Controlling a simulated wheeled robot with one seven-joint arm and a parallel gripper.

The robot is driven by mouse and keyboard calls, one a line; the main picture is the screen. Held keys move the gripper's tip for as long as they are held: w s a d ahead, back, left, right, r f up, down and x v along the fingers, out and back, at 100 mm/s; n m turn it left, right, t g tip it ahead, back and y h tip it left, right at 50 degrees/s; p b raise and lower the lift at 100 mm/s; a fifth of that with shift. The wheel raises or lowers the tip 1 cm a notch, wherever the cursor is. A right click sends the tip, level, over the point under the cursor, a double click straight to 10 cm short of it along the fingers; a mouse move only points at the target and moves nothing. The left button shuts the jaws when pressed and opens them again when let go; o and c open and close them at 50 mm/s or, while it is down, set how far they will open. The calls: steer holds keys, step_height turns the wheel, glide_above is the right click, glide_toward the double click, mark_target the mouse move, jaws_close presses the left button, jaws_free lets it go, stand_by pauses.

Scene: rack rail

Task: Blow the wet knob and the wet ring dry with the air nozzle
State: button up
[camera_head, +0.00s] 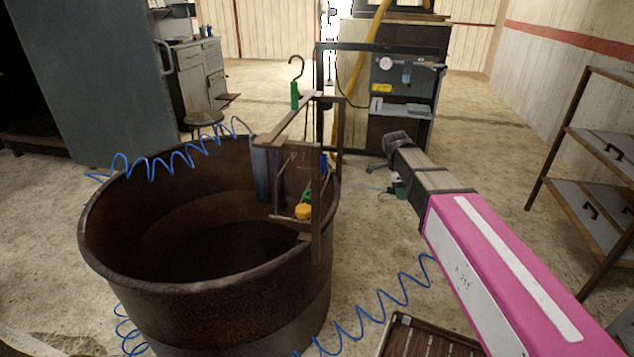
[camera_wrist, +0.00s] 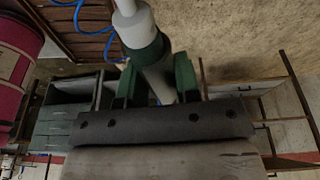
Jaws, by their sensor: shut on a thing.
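My gripper (camera_wrist: 155,82) is shut on the air nozzle (camera_wrist: 143,35), a white and green cylinder that sits between its green fingers in the wrist view. In the head view my gripper (camera_head: 399,188) is small and partly hidden by my arm, right of the tub and apart from the rack. A yellow knob-like piece (camera_head: 303,212) sits low on the rusty rack (camera_head: 300,165) at the tub's right rim. A small green piece (camera_head: 307,197) is just above it; I cannot tell whether it is the ring. Wetness cannot be made out.
A large rusty tub (camera_head: 110,255) fills the left foreground. A green-handled hook (camera_head: 295,93) stands above the rack. A coiled blue hose (camera_head: 375,312) crosses the floor. A slatted crate (camera_head: 402,340) lies at the bottom; shelves (camera_head: 590,150) stand right. Floor beyond my gripper is fairly clear.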

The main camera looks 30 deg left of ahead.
steer(key=shift+w+d+r, duration=0.25)
steer(key=shift+d+r, duration=0.4)
steer(key=shift+d, duration=0.3)
steer(key=shift+w+d+r, duration=0.2)
steer(key=shift+d+r, duration=0.5)
steer(key=shift+d, duration=0.3)
steer(key=shift+w+d+r, duration=0.25)
steer(key=shift+d+r, duration=0.4)
steer(key=shift+d, duration=0.3)
steer(key=shift+d, duration=0.1)
